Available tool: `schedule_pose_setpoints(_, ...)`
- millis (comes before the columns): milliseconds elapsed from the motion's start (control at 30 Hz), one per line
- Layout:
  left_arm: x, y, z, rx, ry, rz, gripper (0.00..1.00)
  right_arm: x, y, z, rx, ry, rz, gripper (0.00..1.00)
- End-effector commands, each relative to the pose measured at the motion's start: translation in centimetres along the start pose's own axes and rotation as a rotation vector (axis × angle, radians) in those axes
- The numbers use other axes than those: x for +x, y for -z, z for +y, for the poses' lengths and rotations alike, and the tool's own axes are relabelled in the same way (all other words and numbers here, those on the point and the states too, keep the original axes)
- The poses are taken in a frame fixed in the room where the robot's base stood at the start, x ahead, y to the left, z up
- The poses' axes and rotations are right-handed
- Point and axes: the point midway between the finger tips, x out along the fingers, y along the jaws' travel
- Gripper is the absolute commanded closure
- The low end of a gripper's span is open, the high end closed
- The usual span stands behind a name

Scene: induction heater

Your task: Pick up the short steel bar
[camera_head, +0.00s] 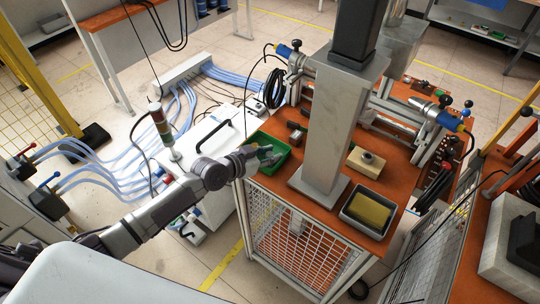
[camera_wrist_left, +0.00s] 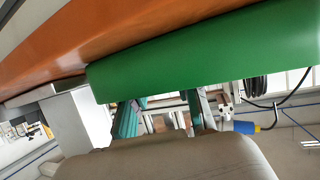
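A green bin (camera_head: 280,164) stands at the near left corner of the orange table. My left gripper (camera_head: 266,154) is at the bin, with its fingers over or inside it. In the left wrist view the green bin wall (camera_wrist_left: 220,50) fills the upper part. There the two fingers of my left gripper (camera_wrist_left: 160,112) show apart, with nothing clear between them. I cannot make out the short steel bar in either view; the bin's contents are largely hidden by my gripper and the wall. My right gripper is not in view.
A grey column (camera_head: 335,130) rises from the table right of the bin. A grey tray with a yellow block (camera_head: 371,211) and a tan block (camera_head: 366,161) are farther right. A white box (camera_head: 200,140) is left of the table.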

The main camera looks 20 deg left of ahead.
Motion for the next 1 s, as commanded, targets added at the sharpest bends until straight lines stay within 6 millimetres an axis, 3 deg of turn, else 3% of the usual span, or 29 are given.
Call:
schedule_pose_setpoints(133, 0.0, 0.0, 0.0, 0.000, 0.000, 0.000, 0.71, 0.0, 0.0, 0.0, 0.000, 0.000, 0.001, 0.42)
schedule_pose_setpoints(300, 0.0, 0.0, 0.0, 0.000, 0.000, 0.000, 0.99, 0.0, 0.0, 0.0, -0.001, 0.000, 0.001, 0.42)
schedule_pose_setpoints(667, -0.2, 0.3, 0.0, 0.000, 0.000, 0.001, 1.00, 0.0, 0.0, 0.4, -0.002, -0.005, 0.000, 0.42)
schedule_pose_setpoints(1000, -2.4, 5.8, 0.0, 0.004, 0.000, 0.005, 1.00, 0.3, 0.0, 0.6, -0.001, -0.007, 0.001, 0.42)
